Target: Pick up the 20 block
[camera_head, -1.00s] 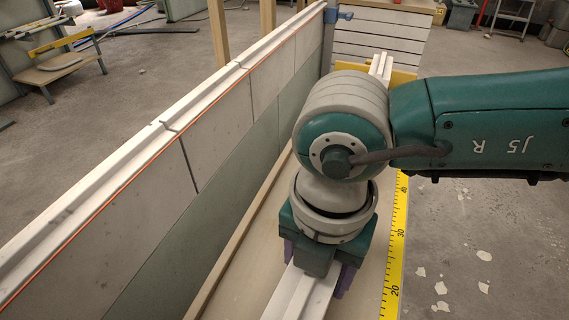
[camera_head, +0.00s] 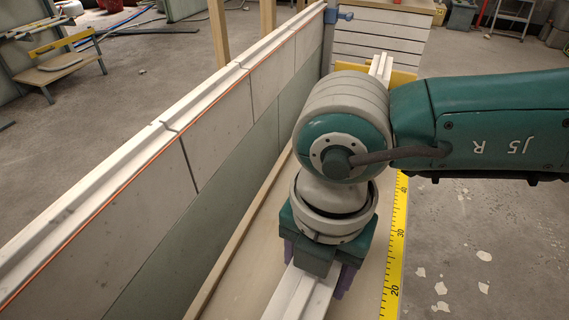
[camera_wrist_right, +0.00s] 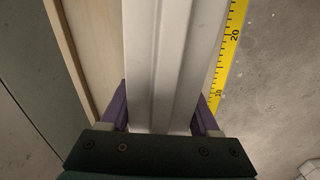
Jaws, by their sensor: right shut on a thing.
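A long white grooved block (camera_head: 300,298) lies lengthwise on a pale board, and its upper end shows beyond my arm. No number can be read on it. In the right wrist view the block (camera_wrist_right: 170,60) runs up between the purple fingers. My right gripper (camera_head: 318,272) points down over it, shut on it with one finger at each side. The fingers also show in the wrist view (camera_wrist_right: 160,108). Whether the block is clear of the board cannot be told. My right arm hides its middle. My left gripper is not in view.
A yellow measuring strip (camera_head: 397,240) with numbers such as 20, 30 and 40 runs along the board's (camera_head: 245,290) right edge. A panelled wall (camera_head: 150,195) with a white top rail stands close on the left. Open concrete floor lies to the right.

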